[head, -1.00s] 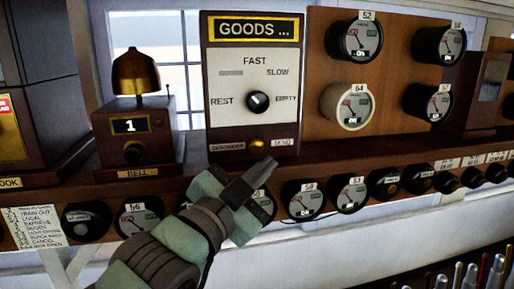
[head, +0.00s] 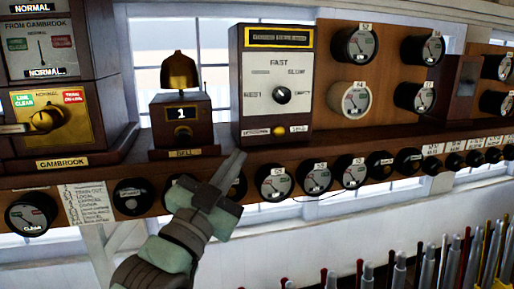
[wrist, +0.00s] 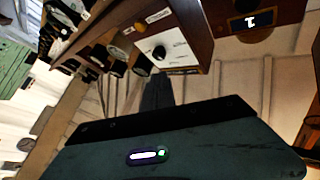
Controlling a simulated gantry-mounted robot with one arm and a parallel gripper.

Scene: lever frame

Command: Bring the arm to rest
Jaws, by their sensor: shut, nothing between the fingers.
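My gripper (head: 230,170) is shut and empty. In the head view it points up and to the right, in front of the shelf edge, below and left of the white-faced describer box (head: 265,115). That box has a black round knob (head: 281,95) among the labels FAST, SLOW, REST and EMPTY, and a small yellow button (head: 278,130) below. In the wrist view the gripper (wrist: 157,88) shows dark at the middle, with the box and its knob (wrist: 158,53) beyond it. I cannot tell whether the fingertips touch anything in the head view, but they appear apart from the box.
A brass bell on a wooden box (head: 183,125) stands on the shelf (head: 120,172). The Cambrook instrument (head: 50,120) is at the left. Round dials (head: 275,182) line the rail under the shelf. Several lever handles (head: 450,262) rise at the lower right. White wall shows below the rail.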

